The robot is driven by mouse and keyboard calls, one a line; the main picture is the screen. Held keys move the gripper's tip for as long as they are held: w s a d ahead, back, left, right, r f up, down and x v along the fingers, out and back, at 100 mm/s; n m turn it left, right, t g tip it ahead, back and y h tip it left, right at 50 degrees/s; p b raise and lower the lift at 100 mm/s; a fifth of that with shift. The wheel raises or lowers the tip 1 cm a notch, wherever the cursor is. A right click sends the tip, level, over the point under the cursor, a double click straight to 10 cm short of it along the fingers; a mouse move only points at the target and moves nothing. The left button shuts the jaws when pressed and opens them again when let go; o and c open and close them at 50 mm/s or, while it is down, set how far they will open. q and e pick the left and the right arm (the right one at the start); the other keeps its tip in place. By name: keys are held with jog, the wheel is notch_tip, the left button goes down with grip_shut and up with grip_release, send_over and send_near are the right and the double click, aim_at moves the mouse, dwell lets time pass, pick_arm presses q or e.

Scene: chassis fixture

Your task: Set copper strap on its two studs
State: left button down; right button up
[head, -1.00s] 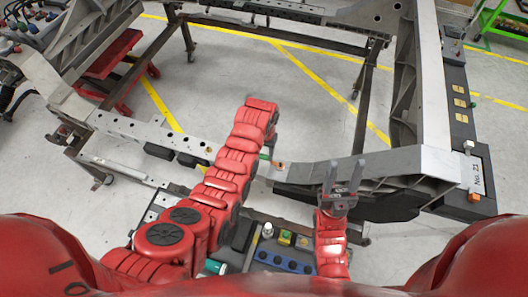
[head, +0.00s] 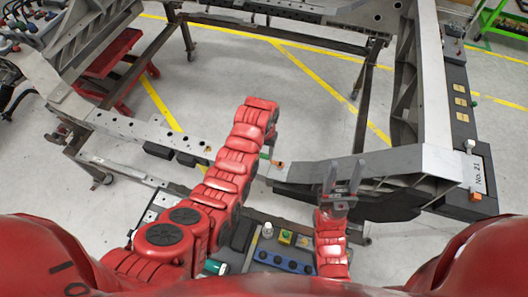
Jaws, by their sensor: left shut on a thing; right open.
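My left arm reaches in from the left and its wrist hides most of my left gripper (head: 266,157). That gripper is shut; a small copper-coloured piece (head: 279,163), which looks like the copper strap, shows just to its right, near the gap between the chassis rails. The strap's full shape and the two studs cannot be made out. My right gripper (head: 342,178) is open and empty, its fingers pointing away from me, in front of the right-hand grey rail (head: 375,168).
The perforated left rail (head: 130,124) and the right rail form the near side of the chassis frame. A tray (head: 280,262) with small parts and a blue holder lies close to me. A dark labelled beam (head: 463,120) stands at the right.

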pick_arm(q)
jog(key=shift+f+b, duration=0.35)
jog(key=shift+f, duration=0.05)
dwell(0.4)
jog(key=shift+c, duration=1.3)
grip_release()
jog(key=shift+r, duration=0.15)
notch_tip(320, 180, up, 9)
jog(key=p, duration=0.3)
